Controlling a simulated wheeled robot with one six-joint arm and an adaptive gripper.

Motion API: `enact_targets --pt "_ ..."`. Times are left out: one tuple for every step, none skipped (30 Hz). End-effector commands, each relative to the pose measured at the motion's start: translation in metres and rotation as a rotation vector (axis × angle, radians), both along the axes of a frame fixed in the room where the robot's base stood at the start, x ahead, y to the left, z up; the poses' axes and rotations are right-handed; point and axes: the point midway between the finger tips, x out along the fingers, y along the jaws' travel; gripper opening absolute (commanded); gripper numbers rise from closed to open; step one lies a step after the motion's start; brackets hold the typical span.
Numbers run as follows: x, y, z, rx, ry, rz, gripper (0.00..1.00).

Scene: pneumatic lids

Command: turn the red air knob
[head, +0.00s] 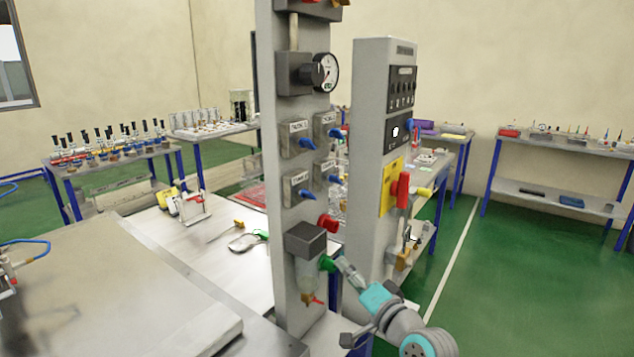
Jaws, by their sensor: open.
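My gripper (343,266) is open, just right of the green knob and below the red knob. Its tips are close to the green knob; I cannot tell whether they touch it. It holds nothing that I can see. A longer red handle (403,189) is on the second grey panel to the right.
Blue levers (308,143) and a pressure gauge (327,72) project from the panel above. The second panel (369,180) stands close behind my gripper. A worktable (120,290) is at left. Green floor (500,280) is clear at right.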

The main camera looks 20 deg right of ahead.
Motion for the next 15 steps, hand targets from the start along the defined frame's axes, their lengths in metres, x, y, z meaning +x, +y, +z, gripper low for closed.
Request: enact_targets --pt "0.010 -0.004 0.023 0.011 -0.015 0.014 0.67" --pt "0.015 -0.005 0.034 0.018 -0.019 0.026 0.67" --pt "0.020 -0.006 0.049 0.027 -0.023 0.039 0.67" --pt "0.024 -0.008 0.060 0.035 -0.027 0.049 0.67" --pt "0.028 -0.009 0.071 0.040 -0.031 0.060 0.67" --pt "0.032 -0.010 0.086 0.047 -0.036 0.074 0.67" --pt "0.035 -0.011 0.098 0.053 -0.039 0.085 0.67" --pt "0.038 -0.012 0.111 0.056 -0.043 0.097 0.67" --pt "0.041 -0.014 0.128 0.062 -0.048 0.111 0.67" --pt "0.043 -0.014 0.141 0.066 -0.051 0.124 0.67" --pt "0.045 -0.016 0.155 0.068 -0.055 0.136 0.67" --pt "0.047 -0.017 0.172 0.072 -0.057 0.152 0.67" --pt "0.048 -0.017 0.186 0.074 -0.059 0.165 0.67" --pt "0.049 -0.018 0.200 0.075 -0.062 0.176 0.67" --pt "0.049 -0.018 0.218 0.077 -0.063 0.194 0.67"
